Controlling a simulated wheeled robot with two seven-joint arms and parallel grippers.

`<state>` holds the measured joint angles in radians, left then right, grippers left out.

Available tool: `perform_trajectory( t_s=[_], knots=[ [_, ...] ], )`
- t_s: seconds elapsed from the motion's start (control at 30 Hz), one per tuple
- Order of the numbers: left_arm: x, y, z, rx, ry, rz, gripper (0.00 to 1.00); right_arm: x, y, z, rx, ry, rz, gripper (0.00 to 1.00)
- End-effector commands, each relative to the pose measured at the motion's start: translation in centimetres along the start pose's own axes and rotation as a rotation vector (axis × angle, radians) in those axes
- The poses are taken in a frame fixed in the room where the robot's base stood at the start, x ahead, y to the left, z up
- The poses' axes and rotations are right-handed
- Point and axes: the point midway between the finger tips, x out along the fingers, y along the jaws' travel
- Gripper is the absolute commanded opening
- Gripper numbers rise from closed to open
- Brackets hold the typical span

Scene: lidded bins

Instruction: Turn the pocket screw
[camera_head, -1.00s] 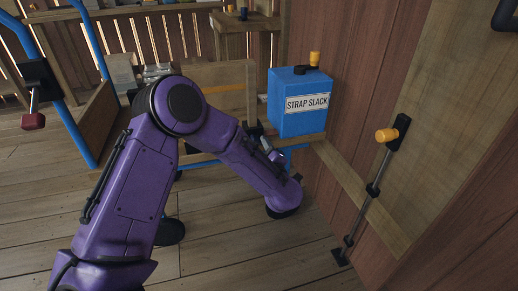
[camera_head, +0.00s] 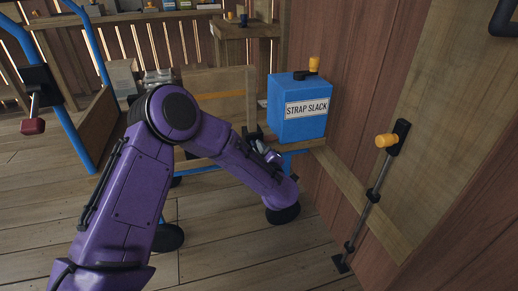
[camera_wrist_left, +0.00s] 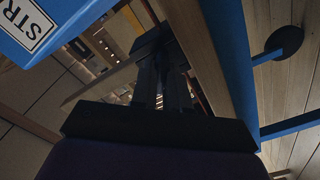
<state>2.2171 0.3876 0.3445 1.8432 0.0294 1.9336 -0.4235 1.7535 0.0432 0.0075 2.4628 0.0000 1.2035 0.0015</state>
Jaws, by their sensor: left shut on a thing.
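My left gripper (camera_head: 264,148) is low beside the left side of the blue STRAP SLACK box (camera_head: 297,108), at the right end of a wooden panel. In the left wrist view its dark fingers (camera_wrist_left: 160,75) are shut on a small dark part at the wooden edge, likely the pocket screw. The fingers and shadow hide its shape, so I cannot tell how it is turned. My right gripper is out of view.
A wooden panel (camera_head: 215,88) stands left of the box. An orange-knobbed rod (camera_head: 370,195) is on the right wall. A dark red handle (camera_head: 33,126) hangs from the blue frame at left. Wooden floor is open below my arm.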

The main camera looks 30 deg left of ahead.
Motion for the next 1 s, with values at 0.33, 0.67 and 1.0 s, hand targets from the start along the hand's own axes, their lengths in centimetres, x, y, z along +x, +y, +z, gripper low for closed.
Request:
perform_trajectory(
  t_s=[0.33,0.67,1.0],
  knots=[
    [0.1,0.8,-0.7,0.206,0.004,0.004,0.00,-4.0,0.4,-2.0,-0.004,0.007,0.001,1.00],
    [0.2,0.6,-0.6,0.501,0.006,0.004,0.00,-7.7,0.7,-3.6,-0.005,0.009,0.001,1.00],
    [0.2,0.4,-0.4,0.739,0.007,0.003,0.00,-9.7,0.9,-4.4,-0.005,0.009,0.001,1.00]
  ],
)
